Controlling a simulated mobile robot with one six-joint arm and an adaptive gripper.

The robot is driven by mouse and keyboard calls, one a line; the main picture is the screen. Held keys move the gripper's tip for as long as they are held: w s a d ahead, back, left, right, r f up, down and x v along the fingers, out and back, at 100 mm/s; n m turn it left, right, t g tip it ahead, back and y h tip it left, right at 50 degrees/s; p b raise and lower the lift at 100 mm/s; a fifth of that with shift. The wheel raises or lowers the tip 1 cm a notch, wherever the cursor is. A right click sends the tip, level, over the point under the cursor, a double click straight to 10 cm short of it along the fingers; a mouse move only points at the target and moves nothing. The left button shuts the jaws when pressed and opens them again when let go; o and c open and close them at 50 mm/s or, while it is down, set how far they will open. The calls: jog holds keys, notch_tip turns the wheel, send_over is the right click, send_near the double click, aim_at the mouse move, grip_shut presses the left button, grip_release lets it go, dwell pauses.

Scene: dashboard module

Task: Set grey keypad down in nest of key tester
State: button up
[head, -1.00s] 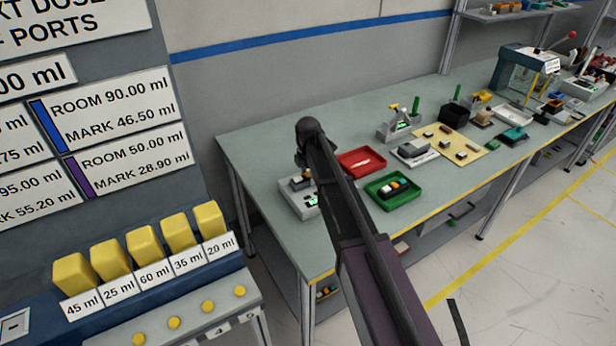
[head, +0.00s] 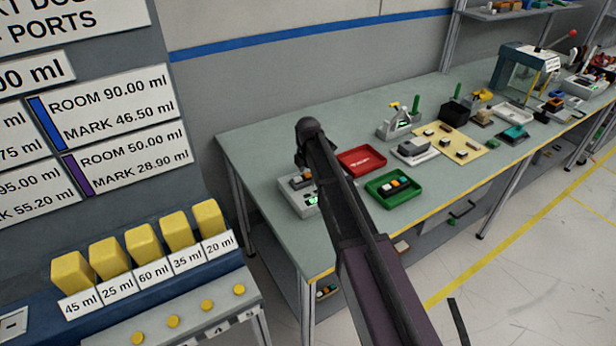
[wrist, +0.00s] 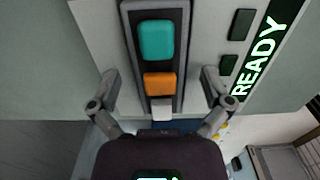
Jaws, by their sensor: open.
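The key tester (wrist: 95,40) fills the upper middle of the wrist view, a light grey block with a lit green READY display (wrist: 262,55). It also shows in the head view (head: 288,199), partly behind my arm. The grey keypad (wrist: 158,66), dark with teal, orange and white keys, lies lengthwise within the dark frame of the nest (wrist: 127,50). Whether it sits fully down I cannot tell. My gripper (wrist: 160,88) is open, with one finger on each side of the keypad's near end and a gap on both sides. In the head view my arm hides the fingers.
Further right are a beige mat (head: 470,137) and several fixtures. Bare bench lies left of the tester.

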jog(key=shift+r, duration=0.1)
notch_tip(320, 180, up, 8)
jog(key=p, duration=0.8)
dwell(0.3)
dwell(0.9)
jog(key=s+d+m, duration=2.2)
jog(key=s+m, duration=0.2)
jog(key=s, duration=0.2)
jog(key=shift+m, duration=0.4)
